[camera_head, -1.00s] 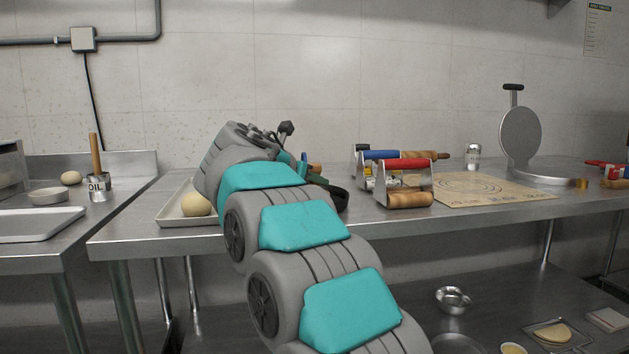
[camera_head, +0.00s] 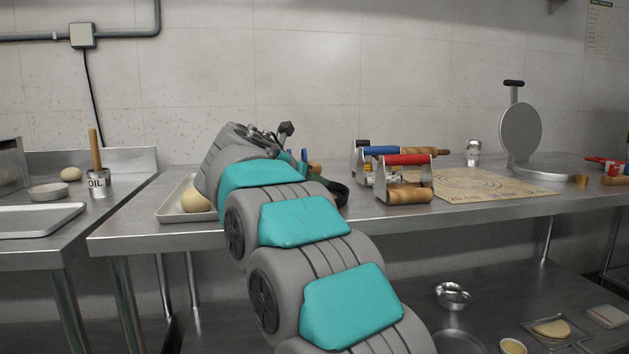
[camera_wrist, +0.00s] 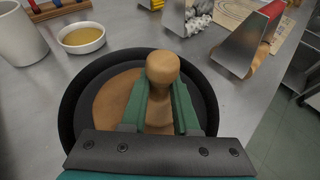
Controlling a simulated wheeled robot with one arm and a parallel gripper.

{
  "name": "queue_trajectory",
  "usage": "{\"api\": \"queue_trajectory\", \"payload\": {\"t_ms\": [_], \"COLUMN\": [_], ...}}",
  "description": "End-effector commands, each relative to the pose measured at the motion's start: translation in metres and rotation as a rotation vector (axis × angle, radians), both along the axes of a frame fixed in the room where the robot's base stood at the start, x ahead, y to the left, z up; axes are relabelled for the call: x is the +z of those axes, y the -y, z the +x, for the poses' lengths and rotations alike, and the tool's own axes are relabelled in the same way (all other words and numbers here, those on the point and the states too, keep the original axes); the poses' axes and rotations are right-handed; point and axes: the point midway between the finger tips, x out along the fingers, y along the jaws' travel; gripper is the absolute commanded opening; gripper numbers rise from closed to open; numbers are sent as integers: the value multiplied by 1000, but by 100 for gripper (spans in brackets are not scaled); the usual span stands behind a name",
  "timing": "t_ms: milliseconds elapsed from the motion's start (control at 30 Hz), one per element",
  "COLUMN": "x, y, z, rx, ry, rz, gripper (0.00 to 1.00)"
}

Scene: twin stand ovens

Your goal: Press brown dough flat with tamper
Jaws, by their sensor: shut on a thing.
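In the wrist view my gripper (camera_wrist: 160,112) has its green fingers shut on the round wooden knob of the tamper (camera_wrist: 162,68). The knob stands upright between the fingers, over a round black pan (camera_wrist: 72,100). A flat brown disc (camera_wrist: 113,105) lies inside the pan around and below the knob. I cannot tell whether this disc is the brown dough or includes the tamper's base, as the fingers and wrist hide much of it. In the head view my arm hides the gripper and most of the pan.
A white cup (camera_wrist: 20,38) and a bowl of yellow liquid (camera_wrist: 82,38) stand left of the pan. Red-handled (camera_head: 405,160) and blue-handled tools stand to the right. A pale dough ball (camera_head: 196,201) sits on a tray (camera_head: 172,216) left of my arm. Bare counter lies between.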

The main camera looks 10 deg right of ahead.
Motion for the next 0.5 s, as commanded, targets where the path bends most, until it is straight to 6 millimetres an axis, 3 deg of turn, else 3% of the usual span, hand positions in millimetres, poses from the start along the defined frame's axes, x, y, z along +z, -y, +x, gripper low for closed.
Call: {"api": "queue_trajectory", "payload": {"t_ms": [500], "x": [44], "y": [0], "z": [0], "rx": [-2], "ry": [7], "rz": [1], "gripper": [0]}}
